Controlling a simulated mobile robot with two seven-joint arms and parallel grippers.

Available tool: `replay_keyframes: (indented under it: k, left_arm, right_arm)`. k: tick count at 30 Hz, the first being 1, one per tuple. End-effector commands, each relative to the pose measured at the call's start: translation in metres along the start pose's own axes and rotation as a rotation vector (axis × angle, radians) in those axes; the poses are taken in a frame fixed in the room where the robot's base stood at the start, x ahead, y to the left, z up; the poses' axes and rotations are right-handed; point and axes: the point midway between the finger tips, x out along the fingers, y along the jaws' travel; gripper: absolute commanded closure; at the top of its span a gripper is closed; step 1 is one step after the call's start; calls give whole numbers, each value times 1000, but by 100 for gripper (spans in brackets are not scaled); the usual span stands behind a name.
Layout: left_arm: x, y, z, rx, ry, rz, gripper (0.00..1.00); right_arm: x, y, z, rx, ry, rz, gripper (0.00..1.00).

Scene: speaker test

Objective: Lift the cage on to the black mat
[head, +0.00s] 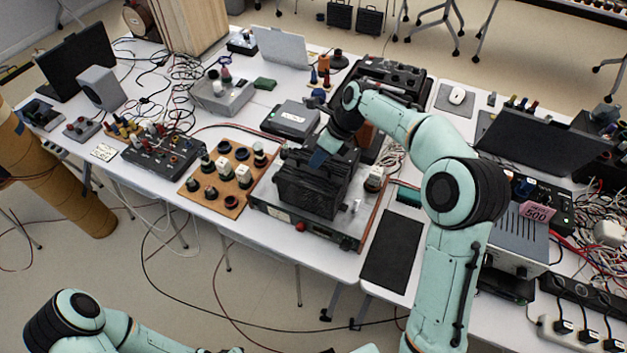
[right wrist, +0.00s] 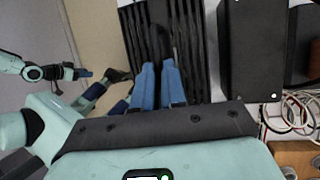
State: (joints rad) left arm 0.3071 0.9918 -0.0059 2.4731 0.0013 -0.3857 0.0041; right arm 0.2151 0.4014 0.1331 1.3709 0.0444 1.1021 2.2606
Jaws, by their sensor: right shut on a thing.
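The cage (head: 312,186) is a black ribbed box. In the head view it is at the middle of the table, over a flat instrument with a dark front panel (head: 302,229). My right gripper (head: 318,158) is at its top and shut on it. In the right wrist view the blue fingers (right wrist: 160,86) are close together against the black ribs (right wrist: 190,40). I cannot tell whether the cage touches the instrument. The black mat (head: 392,250) lies bare near the table's front edge, right of the cage. My left gripper (right wrist: 85,73) is small in the right wrist view; its opening is unclear.
A wooden board with knobs (head: 226,178) stands left of the cage. A grey box (head: 291,119) and a large black case (head: 400,75) are behind it. A grey instrument (head: 520,235) with a pink tag stands right of the mat, past my right arm. Cables hang below the table.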

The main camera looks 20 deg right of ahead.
Motion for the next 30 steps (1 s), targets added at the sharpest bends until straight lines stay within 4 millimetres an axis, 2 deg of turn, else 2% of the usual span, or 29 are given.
replay_keyframes:
  k: [23, 26, 30]
  left_arm:
    - [0, 0, 0, 0, 0, 0, 57]
    - [-2, 1, -1, 1, 2, 1, 57]
    - [-8, 5, -5, 3, 7, 2, 57]
  right_arm:
    - [-2, 0, 2, -1, -3, -2, 100]
    - [-8, 1, 4, -2, -4, -2, 100]
    - [-29, 6, 14, -4, -7, -5, 100]
